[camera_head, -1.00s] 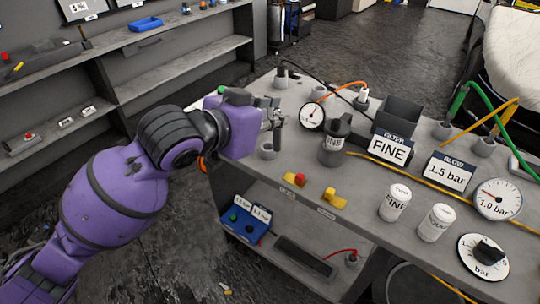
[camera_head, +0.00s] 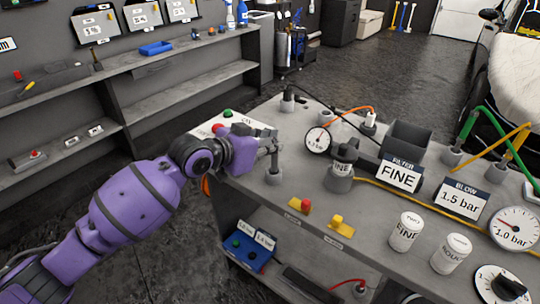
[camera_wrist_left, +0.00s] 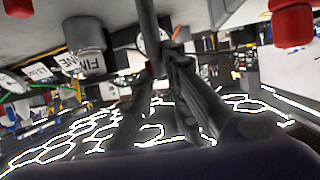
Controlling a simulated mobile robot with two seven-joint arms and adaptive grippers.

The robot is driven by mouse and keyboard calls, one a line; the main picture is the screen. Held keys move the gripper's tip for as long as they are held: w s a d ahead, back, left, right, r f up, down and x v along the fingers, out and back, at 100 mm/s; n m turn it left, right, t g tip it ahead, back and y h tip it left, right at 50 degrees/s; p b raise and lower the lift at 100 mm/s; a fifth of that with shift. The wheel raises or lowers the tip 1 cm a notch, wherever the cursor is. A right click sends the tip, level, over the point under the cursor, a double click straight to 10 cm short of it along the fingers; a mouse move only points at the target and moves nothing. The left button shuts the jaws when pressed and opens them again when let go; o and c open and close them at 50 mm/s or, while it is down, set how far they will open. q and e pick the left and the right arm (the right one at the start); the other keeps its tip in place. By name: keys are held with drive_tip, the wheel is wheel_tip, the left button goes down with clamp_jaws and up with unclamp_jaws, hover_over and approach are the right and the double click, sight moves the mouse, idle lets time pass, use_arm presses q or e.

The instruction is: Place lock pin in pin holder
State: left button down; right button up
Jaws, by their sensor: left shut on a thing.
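My left gripper (camera_head: 265,148) is shut on the lock pin (camera_head: 274,160), a thin grey rod, at the near left corner of the workbench. The pin points down at the grey pin holder (camera_head: 273,176), a short round cup on the bench top. Its lower end is at the holder's mouth; I cannot tell how deep it sits. In the left wrist view, which is upside down, the fingers (camera_wrist_left: 170,75) close around the dark rod (camera_wrist_left: 148,25), which runs to the top edge. My right gripper is not in view.
A gauge (camera_head: 318,140) and a dark bin (camera_head: 406,145) stand behind. A panel with green and red buttons (camera_head: 222,126) lies behind my wrist. Labelled canisters (camera_head: 404,232) stand front right.

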sight(274, 158)
use_arm(q)
drive_tip(key=shift+w+a+f, duration=0.1)
drive_tip(key=shift+w+f, duration=0.05)
drive_tip(key=shift+f, duration=0.75)
drive_tip(key=shift+w+f, duration=0.1)
drive_tip(key=shift+f, duration=0.75)
drive_tip(key=shift+f, duration=0.15)
drive_tip(key=shift+f, duration=0.1)
drive_tip(key=c, duration=1.7)
unclamp_jaws()
